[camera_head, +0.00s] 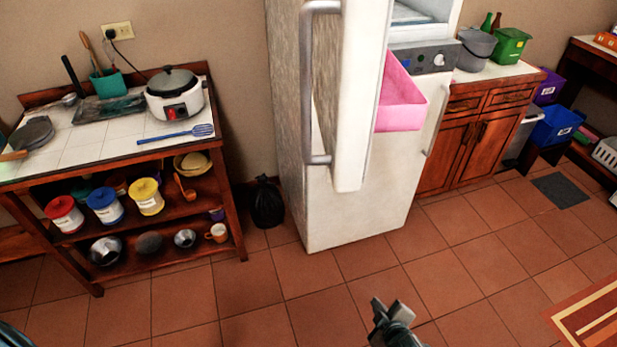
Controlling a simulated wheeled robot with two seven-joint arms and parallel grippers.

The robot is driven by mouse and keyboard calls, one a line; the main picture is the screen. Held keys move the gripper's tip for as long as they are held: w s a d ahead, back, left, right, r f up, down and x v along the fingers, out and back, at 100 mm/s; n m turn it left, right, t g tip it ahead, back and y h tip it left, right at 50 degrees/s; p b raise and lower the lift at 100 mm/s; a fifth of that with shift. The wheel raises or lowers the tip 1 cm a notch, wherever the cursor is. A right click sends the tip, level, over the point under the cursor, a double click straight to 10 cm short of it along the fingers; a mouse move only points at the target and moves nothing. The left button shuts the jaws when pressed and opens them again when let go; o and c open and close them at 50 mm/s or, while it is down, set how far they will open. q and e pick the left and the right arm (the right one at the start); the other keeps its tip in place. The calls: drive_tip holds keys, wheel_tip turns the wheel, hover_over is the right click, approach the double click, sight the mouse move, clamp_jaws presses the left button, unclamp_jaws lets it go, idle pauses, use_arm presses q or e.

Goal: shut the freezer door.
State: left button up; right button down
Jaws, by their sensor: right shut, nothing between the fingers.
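The fridge-freezer (325,215) stands at the middle back, white with a grey side. Its upper door, the freezer door (354,120), stands open toward me, seen nearly edge-on, with a long grey handle (309,85) on its left face. Behind the door the open compartment (415,15) shows, and a pink bin (400,100) sits at the door's right. My right gripper (386,310) is low in the middle of the picture, over the floor, shut and empty. It is well apart from the door. My left gripper is not in view.
A tiled worktable (85,150) with a rice cooker (175,95) and shelves stands at the left. A wooden cabinet (462,150) stands right of the fridge. The tiled floor (290,290) in front is clear.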

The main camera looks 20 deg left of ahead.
drive_tip(key=w+a+r+n+t+y+p, duration=0.1)
drive_tip(key=a+r+n+y+p, duration=0.15)
drive_tip(key=a+r, duration=0.75)
drive_tip(key=a+r+n+t+y+p, duration=0.15)
drive_tip(key=r+n, duration=0.25)
drive_tip(key=r, duration=1.4)
drive_tip(key=s+a+r+n+y, duration=0.1)
drive_tip(key=s+r+n+y, duration=0.1)
drive_tip(key=s+r, duration=0.3)
drive_tip(key=s+a+r+n+y+p, duration=0.1)
drive_tip(key=s+r, duration=0.4)
drive_tip(key=r, duration=0.7)
drive_tip(key=s+a+r+n+y+p, duration=0.1)
drive_tip(key=s+a+r+n+y, duration=0.1)
drive_tip(key=s+r+n, duration=0.3)
wheel_tip(320, 180, up, 4)
drive_tip(key=shift+s+f+y, duration=0.1)
drive_tip(key=shift+s+y, duration=0.15)
drive_tip(key=shift+y, duration=0.25)
drive_tip(key=shift+a+g, duration=0.15)
drive_tip(key=shift+g, duration=0.1)
